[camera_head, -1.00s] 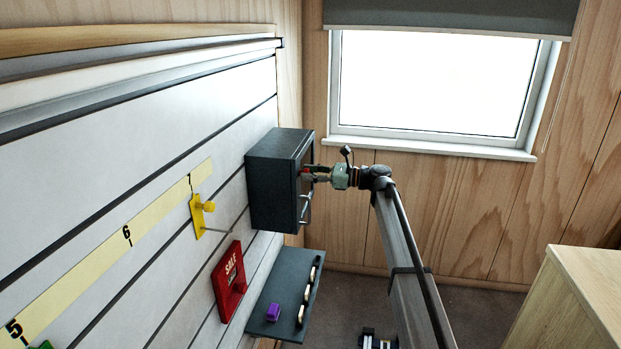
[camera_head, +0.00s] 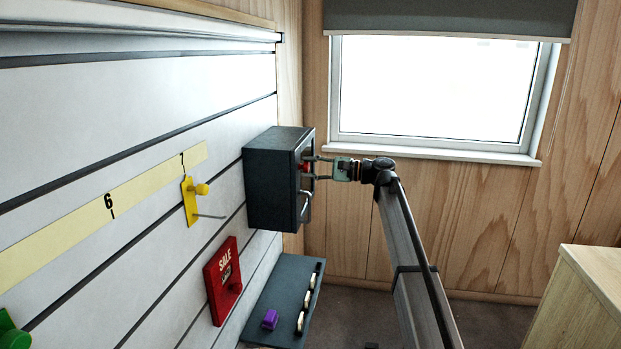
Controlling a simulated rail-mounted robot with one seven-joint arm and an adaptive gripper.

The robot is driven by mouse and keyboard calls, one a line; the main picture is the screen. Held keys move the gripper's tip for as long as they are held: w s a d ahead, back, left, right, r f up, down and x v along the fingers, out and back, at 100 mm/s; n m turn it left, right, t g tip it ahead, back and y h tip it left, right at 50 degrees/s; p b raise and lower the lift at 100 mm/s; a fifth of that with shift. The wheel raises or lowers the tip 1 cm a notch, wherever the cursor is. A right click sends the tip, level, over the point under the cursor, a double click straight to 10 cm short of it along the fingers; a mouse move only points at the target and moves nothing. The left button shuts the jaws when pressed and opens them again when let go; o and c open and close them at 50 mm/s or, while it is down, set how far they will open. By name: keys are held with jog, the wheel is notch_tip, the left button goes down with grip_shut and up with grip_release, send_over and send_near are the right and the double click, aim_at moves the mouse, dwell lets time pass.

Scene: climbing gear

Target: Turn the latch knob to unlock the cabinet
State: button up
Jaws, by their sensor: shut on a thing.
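The dark grey cabinet (camera_head: 272,180) is mounted on the slatted wall, and its door side faces right. A red latch knob (camera_head: 305,168) sits on the upper part of the door. A metal handle (camera_head: 306,207) is below the knob. My gripper (camera_head: 309,168) reaches the door from the right with its two fingers around the red knob, shut on it. The fingers partly cover the knob, and its exact turn angle is too small to tell. The door appears closed.
A dark shelf (camera_head: 283,312) with a purple item (camera_head: 270,319) and several pale pieces is below the cabinet. A red SALE sign (camera_head: 223,281) and a yellow hook holder (camera_head: 190,200) are on the wall at left. A wooden cabinet (camera_head: 585,290) stands at lower right.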

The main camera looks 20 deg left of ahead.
jog(key=n+b, duration=0.4)
jog(key=n, duration=0.1)
jog(key=shift+f, duration=0.15)
jog(key=shift+b, duration=0.3)
jog(key=o, duration=1.1)
jog(key=d, duration=0.4)
jog(key=w+d, duration=0.1)
jog(key=d, duration=0.3)
jog(key=w+d, duration=0.1)
jog(key=d, duration=0.2)
jog(key=shift+d, duration=0.4)
